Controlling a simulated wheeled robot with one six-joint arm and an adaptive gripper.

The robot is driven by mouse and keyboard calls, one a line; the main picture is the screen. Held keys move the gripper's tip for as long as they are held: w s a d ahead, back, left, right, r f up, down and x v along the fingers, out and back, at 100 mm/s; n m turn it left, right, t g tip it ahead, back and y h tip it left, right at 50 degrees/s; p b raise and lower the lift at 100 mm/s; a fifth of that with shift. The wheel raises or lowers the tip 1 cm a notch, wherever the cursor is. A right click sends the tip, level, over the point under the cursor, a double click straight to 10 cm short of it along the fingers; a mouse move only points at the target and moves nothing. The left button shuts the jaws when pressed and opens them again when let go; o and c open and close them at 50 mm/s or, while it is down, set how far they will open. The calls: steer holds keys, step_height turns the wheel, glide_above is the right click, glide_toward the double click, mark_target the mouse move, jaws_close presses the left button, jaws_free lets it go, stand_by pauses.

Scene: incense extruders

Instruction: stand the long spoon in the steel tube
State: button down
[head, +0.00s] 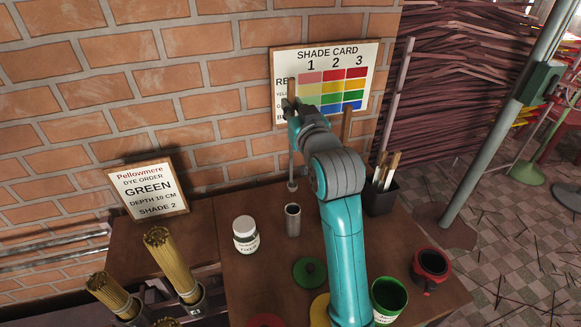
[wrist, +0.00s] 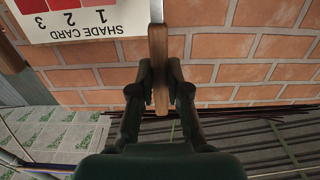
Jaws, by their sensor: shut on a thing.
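The long spoon has a wooden handle (wrist: 158,45) gripped between my two fingers in the wrist view. In the head view its thin metal shaft (head: 292,165) hangs about upright below my gripper (head: 291,106), with a small bowl at the lower end. My gripper (wrist: 159,88) is shut on the handle. The steel tube (head: 292,221) is a grey, open-topped cylinder standing on the table in front of the spoon in the picture. The spoon's lower end shows just above the tube's rim and apart from it; I cannot tell their distance in depth.
A white lidded jar (head: 245,235) stands left of the tube. A green lid (head: 309,273) lies in front. A black holder (head: 381,199) with wooden-handled tools stands right of my arm. A green pot (head: 388,300) and red pot (head: 430,269) are front right. A brick wall backs the table.

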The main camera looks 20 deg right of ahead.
step_height(320, 180, down, 7)
stand_by(0.5)
steer(key=shift+f, duration=0.7)
steer(key=c, duration=1.2)
jaws_free()
steer(key=shift+o, duration=0.2)
steer(key=s+r, duration=0.1)
steer(key=s, duration=1.1)
steer(key=shift+s+r, duration=0.1)
